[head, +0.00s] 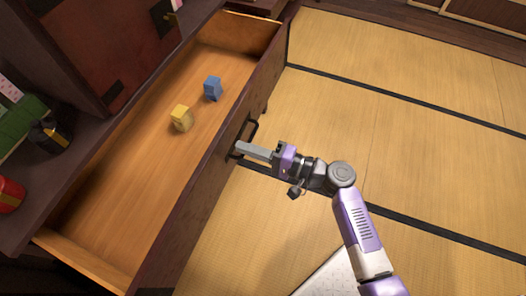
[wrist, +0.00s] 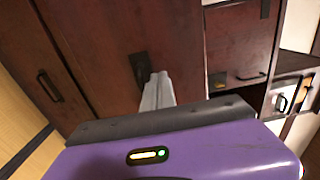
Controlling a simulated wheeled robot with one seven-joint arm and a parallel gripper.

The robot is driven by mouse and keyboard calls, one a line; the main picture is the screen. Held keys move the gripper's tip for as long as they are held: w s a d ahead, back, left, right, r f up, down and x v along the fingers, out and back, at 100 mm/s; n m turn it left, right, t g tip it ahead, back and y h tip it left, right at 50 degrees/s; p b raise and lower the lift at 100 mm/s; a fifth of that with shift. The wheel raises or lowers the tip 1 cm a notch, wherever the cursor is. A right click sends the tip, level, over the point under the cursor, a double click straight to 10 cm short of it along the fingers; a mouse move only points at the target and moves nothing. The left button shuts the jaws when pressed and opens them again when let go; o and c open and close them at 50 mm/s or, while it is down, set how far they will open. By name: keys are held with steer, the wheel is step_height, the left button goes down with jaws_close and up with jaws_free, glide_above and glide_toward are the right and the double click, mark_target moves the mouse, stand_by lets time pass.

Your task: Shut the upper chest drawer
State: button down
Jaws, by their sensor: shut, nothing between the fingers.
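The upper chest drawer (head: 130,180) is pulled far out in the head view, its wooden inside showing. A yellow block (head: 181,118) and a blue block (head: 213,88) lie in it. Its dark front carries a black handle (head: 252,129). My gripper (head: 239,148) is shut and empty, with its tips at the drawer front by the handle. In the wrist view the shut fingers (wrist: 157,88) point at the dark front, close to a black handle (wrist: 140,68). I cannot tell whether the tips touch the front.
The chest top (head: 75,150) at the left holds a red object (head: 10,194), a dark item with yellow (head: 50,134) and a green item (head: 20,122). A dark cabinet (head: 115,40) stands behind. Open tatami floor (head: 400,130) lies to the right.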

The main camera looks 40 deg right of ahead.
steer(key=shift+w+a, duration=0.35)
steer(key=shift+w, duration=0.25)
steer(key=b+x, duration=0.9)
steer(key=x, duration=1.7)
steer(key=shift+w+a, duration=0.2)
steer(key=shift+w, duration=0.1)
steer(key=shift+r, duration=0.15)
steer(key=shift+s, duration=0.1)
